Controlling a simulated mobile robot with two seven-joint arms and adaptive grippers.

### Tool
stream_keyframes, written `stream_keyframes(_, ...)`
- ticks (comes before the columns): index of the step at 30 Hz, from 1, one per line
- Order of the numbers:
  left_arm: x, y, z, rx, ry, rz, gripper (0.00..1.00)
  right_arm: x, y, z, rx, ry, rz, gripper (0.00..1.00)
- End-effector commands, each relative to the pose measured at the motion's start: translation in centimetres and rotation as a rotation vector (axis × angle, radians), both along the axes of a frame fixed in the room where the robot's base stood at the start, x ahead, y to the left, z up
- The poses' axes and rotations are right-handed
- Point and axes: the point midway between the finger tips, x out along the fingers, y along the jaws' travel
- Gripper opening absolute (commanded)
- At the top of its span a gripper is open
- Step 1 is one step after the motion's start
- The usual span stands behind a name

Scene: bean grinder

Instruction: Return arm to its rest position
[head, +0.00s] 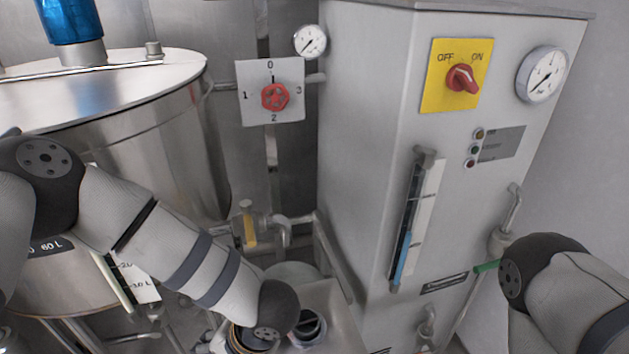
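My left arm (170,235) comes in from the left and reaches down to the bottom middle, in front of the large steel tank (150,150). Its dark wrist joint (278,303) is over a grey basin (332,297). The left gripper's fingers cannot be made out below the wrist. My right arm (570,295) shows only as a bent joint and links at the lower right, in front of the grey cabinet (365,130). Its gripper is outside the view.
A red selector knob (275,97) sits on a white plate. The cabinet carries a red OFF/ON switch (462,79) on a yellow plate, a gauge (541,75) and a level tube (408,225). Pipes and a yellow-handled valve (247,228) lie close beside my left forearm.

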Motion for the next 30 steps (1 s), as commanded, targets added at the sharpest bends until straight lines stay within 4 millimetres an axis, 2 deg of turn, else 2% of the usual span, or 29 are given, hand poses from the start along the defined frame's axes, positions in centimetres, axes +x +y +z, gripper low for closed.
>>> stream_keyframes(1, -0.9, 1.4, -0.7, 0.003, -0.094, -0.001, 0.71, 1.0, 0.0, 0.9, -0.001, -0.032, -0.002, 0.40)
stream_keyframes(2, -1.6, 2.1, -1.5, -0.014, -0.147, 0.004, 0.71, 1.3, 0.0, 1.3, -0.001, -0.042, -0.002, 0.40)
stream_keyframes(4, -4.4, 3.3, -3.3, -0.094, -0.229, 0.020, 0.71, 2.0, 0.0, 2.1, -0.001, -0.067, -0.002, 0.40)
stream_keyframes(5, -6.0, 3.7, -3.9, -0.142, -0.241, 0.036, 0.71, 2.4, 0.0, 2.5, -0.001, -0.079, -0.002, 0.40)
stream_keyframes(7, -11.3, 4.6, -4.8, -0.264, -0.210, 0.095, 0.71, 3.2, 0.0, 3.4, -0.001, -0.107, -0.002, 0.40)
stream_keyframes(9, -17.4, 5.5, -4.7, -0.357, -0.115, 0.191, 0.71, 3.9, 0.0, 4.1, 0.000, -0.133, -0.004, 0.40)
stream_keyframes(12, -24.1, 6.5, -3.5, -0.410, 0.023, 0.321, 0.71, 4.5, 0.0, 4.7, 0.000, -0.155, -0.004, 0.40)
stream_keyframes(15, -28.0, 7.2, -2.3, -0.418, 0.114, 0.408, 0.71, 4.8, 0.0, 4.9, -0.001, -0.164, -0.005, 0.40)
stream_keyframes(19, -29.7, 7.4, -1.8, -0.417, 0.156, 0.450, 0.71, 4.8, 0.0, 4.9, 0.000, -0.164, -0.005, 0.40)
stream_keyframes(30, -29.6, 7.4, -1.9, -0.418, 0.154, 0.450, 0.71, 4.7, 0.0, 4.9, 0.001, -0.160, -0.005, 0.40)
